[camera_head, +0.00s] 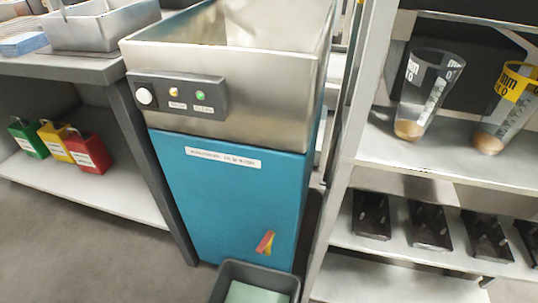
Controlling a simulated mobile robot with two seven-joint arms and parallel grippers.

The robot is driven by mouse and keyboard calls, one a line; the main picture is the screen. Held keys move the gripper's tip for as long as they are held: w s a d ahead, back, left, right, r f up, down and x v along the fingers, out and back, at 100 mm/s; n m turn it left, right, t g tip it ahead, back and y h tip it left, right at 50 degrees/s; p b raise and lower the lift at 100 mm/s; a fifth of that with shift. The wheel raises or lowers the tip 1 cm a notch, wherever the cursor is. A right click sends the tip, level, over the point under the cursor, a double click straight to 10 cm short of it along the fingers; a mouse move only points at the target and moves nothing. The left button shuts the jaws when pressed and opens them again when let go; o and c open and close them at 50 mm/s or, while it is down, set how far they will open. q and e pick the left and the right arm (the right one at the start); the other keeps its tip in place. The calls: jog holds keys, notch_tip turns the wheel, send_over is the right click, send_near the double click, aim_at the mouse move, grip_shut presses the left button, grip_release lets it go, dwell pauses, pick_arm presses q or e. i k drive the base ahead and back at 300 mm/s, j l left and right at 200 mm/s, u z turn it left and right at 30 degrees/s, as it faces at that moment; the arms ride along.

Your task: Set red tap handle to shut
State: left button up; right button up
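A small red tap handle (267,240) with a yellowish edge sits low on the front of a blue cabinet (230,195), right of its middle. It is tilted, its upper end leaning right. I cannot tell from its angle whether the tap is open or shut. Neither my left nor my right gripper shows in the head view.
A dark bin (231,270) with a green block in it stands below the handle. A metal basin (260,50) with a button panel (178,95) tops the cabinet. A shelf rack (340,150) stands close on the right, a bench (75,72) on the left.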

aim_at(269, 234)
jog(key=k, duration=1)
